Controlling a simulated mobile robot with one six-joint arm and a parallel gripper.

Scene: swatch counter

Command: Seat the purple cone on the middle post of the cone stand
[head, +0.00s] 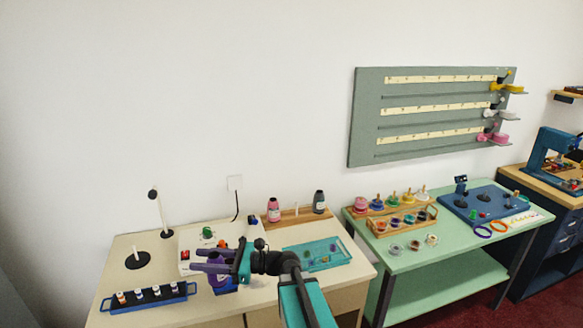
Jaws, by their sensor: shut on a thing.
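My gripper (203,262) reaches left over the cream table in the head view, its jaws shut on the purple cone (216,259). The fingers hide much of the cone, so its exact tilt is hard to tell. The cone stand (290,218) is a wooden board at the back of the table, by the wall. A pink cone (274,211) is on its left side and a dark grey cone (319,203) on its right side. The pale middle post (297,211) between them is bare. My gripper is in front and to the left of the stand, apart from it.
A teal tray (333,262) lies in front of the stand. A white box with a green knob (207,233) stands behind my gripper. A green table (415,262) stands right.

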